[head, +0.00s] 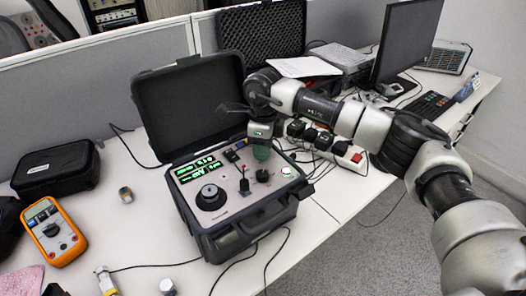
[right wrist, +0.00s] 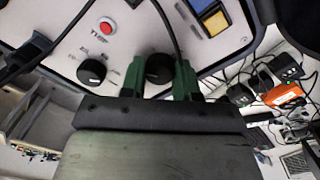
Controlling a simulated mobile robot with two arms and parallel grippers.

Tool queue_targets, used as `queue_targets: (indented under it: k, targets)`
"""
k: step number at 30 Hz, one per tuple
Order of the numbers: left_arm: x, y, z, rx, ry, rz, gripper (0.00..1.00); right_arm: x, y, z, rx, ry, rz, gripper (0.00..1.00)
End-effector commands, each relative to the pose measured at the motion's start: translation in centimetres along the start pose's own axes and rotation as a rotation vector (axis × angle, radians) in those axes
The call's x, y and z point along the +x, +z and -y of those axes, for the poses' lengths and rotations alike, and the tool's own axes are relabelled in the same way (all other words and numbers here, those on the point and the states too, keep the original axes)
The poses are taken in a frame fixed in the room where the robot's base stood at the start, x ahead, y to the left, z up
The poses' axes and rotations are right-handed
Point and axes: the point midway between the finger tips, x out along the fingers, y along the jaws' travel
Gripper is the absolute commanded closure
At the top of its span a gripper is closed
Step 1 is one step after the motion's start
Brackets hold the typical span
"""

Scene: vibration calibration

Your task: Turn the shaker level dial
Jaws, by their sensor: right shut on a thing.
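An open black case (head: 243,222) stands on the white table, its light panel facing up with green displays (head: 197,168) and a large black dial (head: 211,197). My right gripper (head: 262,152) is low over the panel's far right part. In the right wrist view its green fingers (right wrist: 159,80) are on either side of a small black dial (right wrist: 159,68), shut on it. A second small dial (right wrist: 92,71) and a red button (right wrist: 105,27) are to the left. Labels are too small to tell which dial is the shaker level. My left gripper is out of view.
The raised lid (head: 190,105) is behind the panel, left of my gripper. A power strip (head: 340,153) with plugs and cables is close on the right. An orange multimeter (head: 52,232) and a black pouch (head: 58,168) lie left.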

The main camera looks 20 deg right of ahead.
Motion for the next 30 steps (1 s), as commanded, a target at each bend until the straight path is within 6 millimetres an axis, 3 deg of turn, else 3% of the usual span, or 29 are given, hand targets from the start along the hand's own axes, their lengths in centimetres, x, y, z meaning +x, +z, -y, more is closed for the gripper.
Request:
queue_targets:
  k: [12, 29, 30]
  targets:
    - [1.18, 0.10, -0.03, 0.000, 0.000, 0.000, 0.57, -0.15, 0.08, 0.05, -0.196, -0.002, -0.007, 0.93]
    - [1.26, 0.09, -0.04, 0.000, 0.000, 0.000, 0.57, -0.21, 0.09, 0.05, -0.225, -0.003, -0.008, 0.93]
    - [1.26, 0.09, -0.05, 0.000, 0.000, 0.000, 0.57, -0.22, 0.09, 0.05, -0.225, -0.003, -0.008, 0.66]
